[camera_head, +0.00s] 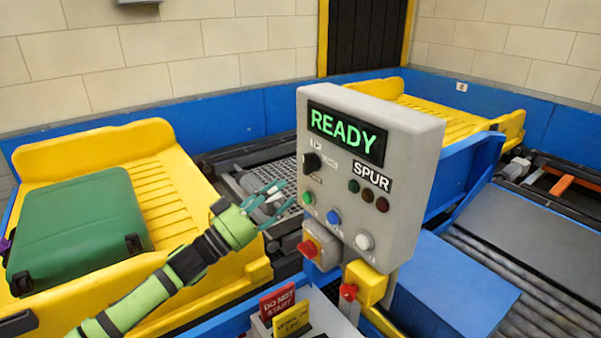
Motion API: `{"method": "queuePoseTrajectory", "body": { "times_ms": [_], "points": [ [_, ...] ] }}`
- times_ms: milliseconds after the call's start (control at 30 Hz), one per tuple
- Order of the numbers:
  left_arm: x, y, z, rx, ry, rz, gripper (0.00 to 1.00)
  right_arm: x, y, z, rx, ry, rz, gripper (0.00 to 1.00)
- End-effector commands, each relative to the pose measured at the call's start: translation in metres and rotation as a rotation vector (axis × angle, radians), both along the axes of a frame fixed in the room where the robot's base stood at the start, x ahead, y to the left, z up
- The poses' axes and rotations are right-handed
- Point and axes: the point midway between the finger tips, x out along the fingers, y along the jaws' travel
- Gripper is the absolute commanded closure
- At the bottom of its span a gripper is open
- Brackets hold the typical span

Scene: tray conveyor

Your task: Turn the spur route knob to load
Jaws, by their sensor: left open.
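The grey control box (415,180) stands in the middle with a lit green READY display (346,133) and a SPUR label (372,178). The black route knob (312,163) is on the left of its front face, with small labels around it too small to read. My left gripper (279,204) is open and empty, just left of the box's front face, lower than the knob and apart from it. Green, blue and white buttons (364,241) sit below the knob. My right gripper is not in view.
A red stop button (309,249) and a red knob on a yellow box (371,283) are below the panel. A yellow tray (160,190) with a green suitcase (75,232) is left. Another yellow tray (440,112) is behind. Sign cards (277,303) stand in front.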

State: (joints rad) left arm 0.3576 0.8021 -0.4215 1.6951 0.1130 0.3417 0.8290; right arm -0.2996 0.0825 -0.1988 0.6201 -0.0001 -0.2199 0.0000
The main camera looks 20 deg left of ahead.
Motion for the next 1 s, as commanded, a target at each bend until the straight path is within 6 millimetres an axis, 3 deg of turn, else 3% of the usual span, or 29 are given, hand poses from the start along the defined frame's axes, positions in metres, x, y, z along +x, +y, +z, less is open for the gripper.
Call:
{"method": "queuePoseTrajectory", "body": {
  "times_ms": [167, 433, 633, 933, 967, 1000],
  "points": [
    [0.005, -0.001, 0.016, -0.010, -0.029, -0.028, 0.54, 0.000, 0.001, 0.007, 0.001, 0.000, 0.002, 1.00],
    [0.034, -0.025, 0.033, -0.009, -0.028, -0.027, 0.54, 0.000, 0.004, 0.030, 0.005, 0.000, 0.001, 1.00],
    [0.048, -0.036, 0.037, -0.007, -0.026, -0.026, 0.54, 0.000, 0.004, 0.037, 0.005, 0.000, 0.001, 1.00],
    [0.050, -0.038, 0.036, -0.006, -0.026, -0.027, 0.54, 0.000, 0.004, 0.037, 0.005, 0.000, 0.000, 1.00],
    [0.050, -0.038, 0.036, -0.007, -0.027, -0.027, 0.62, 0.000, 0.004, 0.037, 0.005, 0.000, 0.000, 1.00],
    [0.050, -0.038, 0.036, -0.006, -0.026, -0.026, 0.78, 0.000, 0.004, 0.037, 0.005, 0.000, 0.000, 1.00]
  ]
}}
